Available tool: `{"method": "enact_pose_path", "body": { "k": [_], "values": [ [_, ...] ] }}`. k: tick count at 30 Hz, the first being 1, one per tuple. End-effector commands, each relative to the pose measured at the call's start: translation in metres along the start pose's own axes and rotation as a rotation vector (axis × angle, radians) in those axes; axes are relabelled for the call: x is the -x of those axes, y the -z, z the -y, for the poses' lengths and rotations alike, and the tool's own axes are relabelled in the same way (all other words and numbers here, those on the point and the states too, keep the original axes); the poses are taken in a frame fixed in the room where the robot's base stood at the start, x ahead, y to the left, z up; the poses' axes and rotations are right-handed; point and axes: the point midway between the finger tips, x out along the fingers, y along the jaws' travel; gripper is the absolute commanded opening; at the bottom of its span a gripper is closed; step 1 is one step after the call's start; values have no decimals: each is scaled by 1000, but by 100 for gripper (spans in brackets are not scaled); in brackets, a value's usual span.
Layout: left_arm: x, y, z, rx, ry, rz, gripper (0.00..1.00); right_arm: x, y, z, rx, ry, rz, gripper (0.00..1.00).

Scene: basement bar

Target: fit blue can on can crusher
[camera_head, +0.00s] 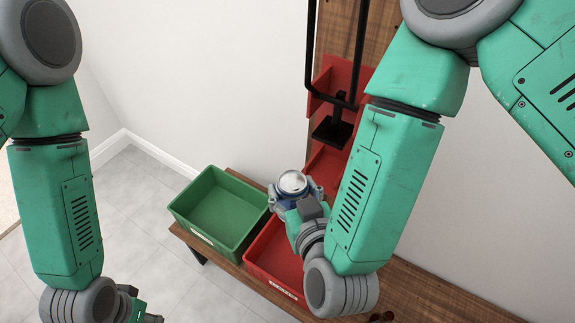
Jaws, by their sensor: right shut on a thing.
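A can with a silver top (293,183) is in my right gripper (296,194), which is shut on it. The can is upright with its lid facing up, and its side is mostly hidden by the fingers. The can crusher (333,131) has a black press plate, a long black handle and a red body, and is mounted on a wooden board behind and above the can. The can is apart from it, lower and to the left. My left gripper (140,312) is at the bottom left edge, mostly cut off, so its jaws cannot be judged.
A green bin (188,207) and a red bin (262,272) stand on a wooden bench (430,296). The red bin lies below my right gripper. A white wall rises behind, and grey tiled floor is open at the left.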

Motion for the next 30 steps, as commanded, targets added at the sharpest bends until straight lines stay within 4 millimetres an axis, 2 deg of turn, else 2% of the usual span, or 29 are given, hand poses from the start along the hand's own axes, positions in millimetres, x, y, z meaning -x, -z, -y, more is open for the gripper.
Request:
{"method": "enact_pose_path", "body": {
  "k": [5,13,30],
  "values": [
    [2,0,0,0,0,0,40,0,2,-2,-2,2,0,38],
    [-4,0,0,-1,0,0,40,-12,1,-9,1,0,1,38],
    [-17,-1,0,0,0,0,40,-39,0,-40,-1,0,0,38]
  ]
}}
